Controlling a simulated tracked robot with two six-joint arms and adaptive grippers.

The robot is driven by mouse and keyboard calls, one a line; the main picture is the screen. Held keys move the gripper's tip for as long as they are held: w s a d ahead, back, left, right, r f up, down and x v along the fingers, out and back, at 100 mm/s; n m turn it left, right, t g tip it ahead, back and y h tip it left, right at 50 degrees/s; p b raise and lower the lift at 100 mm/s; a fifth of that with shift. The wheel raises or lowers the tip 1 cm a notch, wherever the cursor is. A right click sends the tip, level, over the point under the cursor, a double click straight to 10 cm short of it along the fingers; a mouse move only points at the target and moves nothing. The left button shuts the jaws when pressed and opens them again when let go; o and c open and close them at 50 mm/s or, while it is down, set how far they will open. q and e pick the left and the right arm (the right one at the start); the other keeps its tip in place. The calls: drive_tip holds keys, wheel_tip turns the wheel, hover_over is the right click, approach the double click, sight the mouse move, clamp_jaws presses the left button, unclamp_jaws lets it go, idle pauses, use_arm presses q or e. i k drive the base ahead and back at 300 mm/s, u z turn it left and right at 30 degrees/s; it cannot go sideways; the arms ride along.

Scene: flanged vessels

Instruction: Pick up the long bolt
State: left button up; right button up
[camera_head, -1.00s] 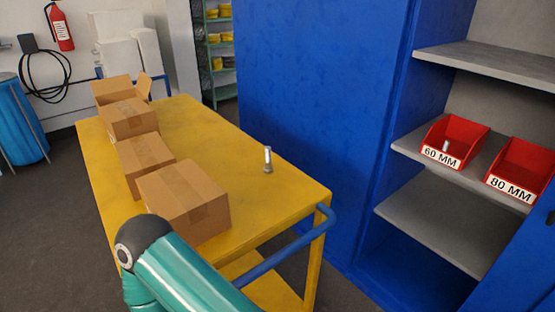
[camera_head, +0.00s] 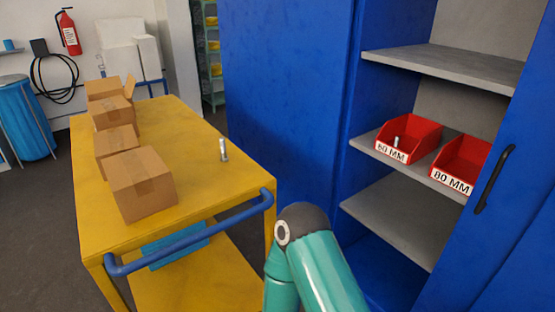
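A silver bolt (camera_head: 223,150) stands upright on the yellow cart top (camera_head: 190,130), near its right edge. A second small metal bolt (camera_head: 396,141) shows in the red bin labelled 60 MM (camera_head: 413,140) on the cabinet shelf. I cannot tell from their look which is the long bolt. Neither of my grippers is in view; only a teal link of one of my arms shows at the bottom, right of the cart.
Several cardboard boxes (camera_head: 142,184) line the cart's left side. A blue handle (camera_head: 190,240) runs along its near end. Beside the cart stands a blue cabinet (camera_head: 285,90) with grey shelves (camera_head: 440,62). A red bin labelled 80 MM (camera_head: 465,163) sits right of the first bin.

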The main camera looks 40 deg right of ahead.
sight(224, 158)
drive_tip(key=z, duration=0.4)
drive_tip(key=k, duration=0.45)
drive_tip(key=z, duration=0.95)
drive_tip(key=i, duration=1.25)
drive_tip(key=u, duration=0.8)
drive_tip(key=k, duration=0.35)
drive_tip(key=u, duration=0.05)
